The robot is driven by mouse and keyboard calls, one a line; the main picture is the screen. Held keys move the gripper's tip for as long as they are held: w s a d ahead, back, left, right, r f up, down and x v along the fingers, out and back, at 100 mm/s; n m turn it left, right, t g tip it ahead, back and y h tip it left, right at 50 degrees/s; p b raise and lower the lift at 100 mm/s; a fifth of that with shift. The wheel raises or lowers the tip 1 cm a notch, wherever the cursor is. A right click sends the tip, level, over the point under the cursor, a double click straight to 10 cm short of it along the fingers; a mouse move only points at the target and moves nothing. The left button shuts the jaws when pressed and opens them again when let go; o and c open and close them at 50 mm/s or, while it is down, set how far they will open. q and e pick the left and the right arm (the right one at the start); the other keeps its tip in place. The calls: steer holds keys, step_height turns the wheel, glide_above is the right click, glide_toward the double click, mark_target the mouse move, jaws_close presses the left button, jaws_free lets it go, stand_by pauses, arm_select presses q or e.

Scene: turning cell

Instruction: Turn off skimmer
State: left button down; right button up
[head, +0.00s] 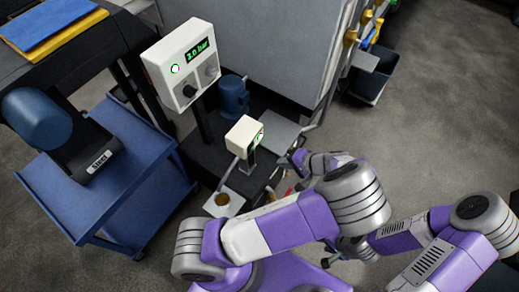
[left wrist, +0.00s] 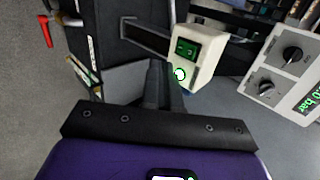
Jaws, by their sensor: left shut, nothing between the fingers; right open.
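The skimmer's control appears to be the small cream box (head: 243,133) on a short post in the middle of the head view. It has a lit green display, and it also shows in the left wrist view (left wrist: 205,46) with a glowing round button (left wrist: 180,74) below the display. My left gripper (head: 285,160) is to the right of and below the box. In the left wrist view its fingers (left wrist: 158,68) are shut and empty, with the tips just left of the button; I cannot tell whether they touch the box. My right gripper (head: 328,261) is low in the head view, partly hidden by arm links.
A larger white panel (head: 181,55) reads 3.0 bar and has knobs and a lit button. A blue motor (head: 233,97) stands behind the small box. A blue cart (head: 110,200) is on the left, and a grey machine cabinet (head: 270,45) is behind. Open floor lies right.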

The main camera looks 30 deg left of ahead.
arm_select(q)
steer(key=shift+w+d+r+t+y, duration=0.2)
steer(key=shift+w+r, duration=0.1)
steer(key=shift+r, duration=0.35)
steer(key=shift+w+d+r+t+y, duration=0.15)
steer(key=shift+w+r+y, duration=0.1)
steer(key=shift+r, duration=0.35)
steer(key=shift+f, duration=0.1)
steer(key=b, duration=0.3)
glide_toward(252, 149)
steer(key=d+f+x, duration=0.1)
steer(key=x, duration=0.4)
steer(key=shift+a+r, duration=0.25)
steer(key=shift+a, duration=0.55)
